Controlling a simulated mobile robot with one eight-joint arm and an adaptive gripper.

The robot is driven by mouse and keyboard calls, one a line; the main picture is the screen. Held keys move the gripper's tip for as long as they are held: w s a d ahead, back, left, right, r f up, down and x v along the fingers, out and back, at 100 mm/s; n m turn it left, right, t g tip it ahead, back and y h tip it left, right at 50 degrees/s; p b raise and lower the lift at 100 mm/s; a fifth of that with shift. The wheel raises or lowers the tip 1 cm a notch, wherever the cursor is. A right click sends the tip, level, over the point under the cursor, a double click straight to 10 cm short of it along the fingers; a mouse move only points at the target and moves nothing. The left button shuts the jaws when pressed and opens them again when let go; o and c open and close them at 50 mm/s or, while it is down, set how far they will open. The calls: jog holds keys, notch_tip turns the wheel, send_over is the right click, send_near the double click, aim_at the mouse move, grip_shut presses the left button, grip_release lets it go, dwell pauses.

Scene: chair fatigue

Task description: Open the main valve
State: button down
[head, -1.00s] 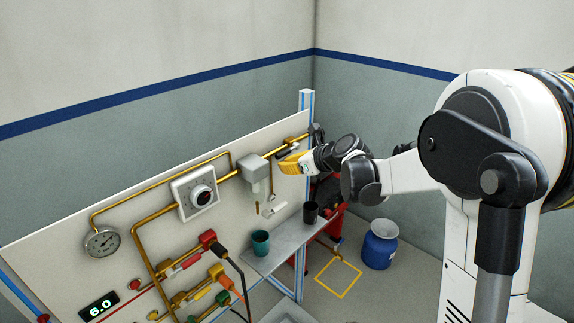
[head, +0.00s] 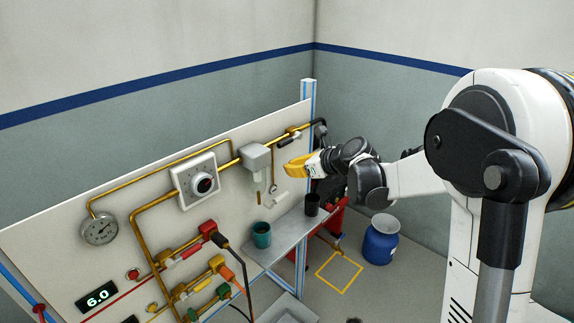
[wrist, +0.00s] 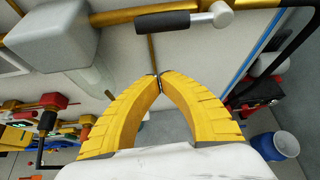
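The main valve seems to be the lever (head: 288,140) with a black grip at the right end of the top brass pipe; no label is readable. In the wrist view the lever (wrist: 163,22) lies roughly parallel to the brass pipe behind it, with a light grey hub at its right end. My gripper (head: 287,169) has yellow fingers and hovers in front of the panel, below the lever and apart from it. In the wrist view the fingertips of my gripper (wrist: 159,82) meet with nothing visible between them.
A grey box (head: 256,158) on the pipe is left of the lever. Below are a shelf (head: 283,236), a teal cup (head: 262,234) and a dark cup (head: 312,204). A dial (head: 203,184), gauge (head: 100,230) and smaller valves sit left. A blue barrel (head: 380,238) stands right.

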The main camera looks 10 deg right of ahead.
jog(key=p+v, duration=0.2)
jog(key=v, duration=0.7)
jog(key=shift+d+r, duration=0.25)
jog(key=s+a+n+g+h+b, duration=0.2)
jog(key=s+a+n+h, duration=0.15)
jog(key=s+n, duration=1.05)
jog(key=s+f+n+h+b, duration=0.1)
jog(key=s+f+n, duration=0.2)
jog(key=s+n, duration=0.4)
jog(key=s+d+f+n+h+b, duration=0.1)
jog(key=s+f+n+h, duration=0.1)
jog(key=s+n, duration=0.5)
jog(key=shift+s+d+f+g, duration=0.3)
jog(key=shift+s+f, duration=0.15)
jog(key=shift+s, duration=0.45)
